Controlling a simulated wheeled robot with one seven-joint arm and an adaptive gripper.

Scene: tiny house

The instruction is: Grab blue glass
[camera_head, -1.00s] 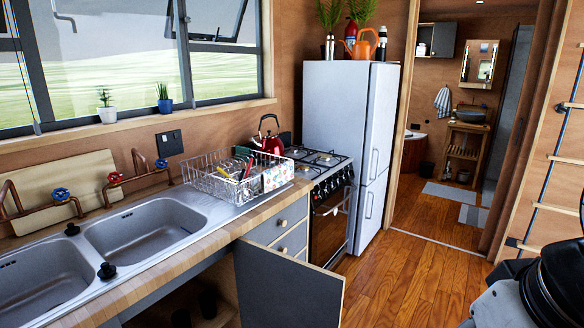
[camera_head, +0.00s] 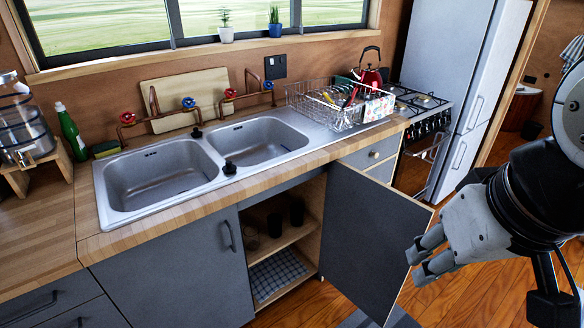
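Dark-looking glasses stand on the shelf inside the open cupboard below the sink in the head view. One glass (camera_head: 297,212) is at the right, one (camera_head: 275,223) is in the middle, and a more see-through one (camera_head: 251,238) is at the left. The cupboard is in shadow, and I cannot tell which glass is blue. My gripper (camera_head: 416,262) is at the right, in front of the floor and just right of the open cupboard door. Its pale fingers point left and look empty. I cannot tell how far apart they are.
The grey cupboard door (camera_head: 362,250) stands swung out between my gripper and the glasses. A checked cloth (camera_head: 277,273) lies on the lower shelf. Above are the double sink (camera_head: 160,180) and a dish rack (camera_head: 340,108). Wooden floor (camera_head: 455,285) shows right of the door.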

